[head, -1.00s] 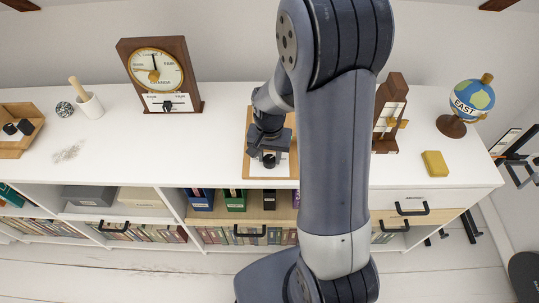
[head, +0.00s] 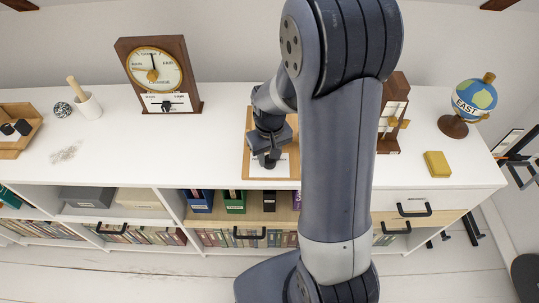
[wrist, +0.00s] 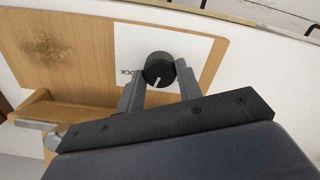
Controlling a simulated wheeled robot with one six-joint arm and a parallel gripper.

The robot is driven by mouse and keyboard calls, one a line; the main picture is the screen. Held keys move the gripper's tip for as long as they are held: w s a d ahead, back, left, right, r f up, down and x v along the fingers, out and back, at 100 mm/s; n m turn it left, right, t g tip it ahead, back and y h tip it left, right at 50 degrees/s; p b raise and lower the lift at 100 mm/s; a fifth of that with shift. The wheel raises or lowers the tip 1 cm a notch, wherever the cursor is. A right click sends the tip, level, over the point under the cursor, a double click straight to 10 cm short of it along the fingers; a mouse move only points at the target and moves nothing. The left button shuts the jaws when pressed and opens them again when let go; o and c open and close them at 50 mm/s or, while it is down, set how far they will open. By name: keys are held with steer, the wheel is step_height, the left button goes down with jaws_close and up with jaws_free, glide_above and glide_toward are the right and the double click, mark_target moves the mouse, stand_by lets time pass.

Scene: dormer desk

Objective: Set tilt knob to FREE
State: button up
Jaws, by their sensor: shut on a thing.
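The tilt knob (wrist: 159,69) is black and round with a white pointer line, on a white label plate (wrist: 190,45) fixed to a wooden board (wrist: 65,55). In the wrist view the pointer slants down and slightly left. The word LOCK shows upside down left of the knob; no FREE marking is readable. My gripper (wrist: 158,82) has one finger on each side of the knob and is shut on it. In the head view my gripper (head: 270,160) is low over the board (head: 252,165), and the knob is mostly hidden there.
A wooden dial instrument (head: 160,75) stands to the left, with a mortar and pestle (head: 88,104) beyond it. To the right are a wooden stand (head: 392,115), a yellow block (head: 437,164) and a globe (head: 473,100). The white top between dial and board is clear.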

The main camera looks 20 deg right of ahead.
stand_by(0.4)
steer(key=o, duration=1)
steer(key=shift+r, duration=0.1)
step_height(320, 180, up, 11)
steer(key=shift+f, duration=0.2)
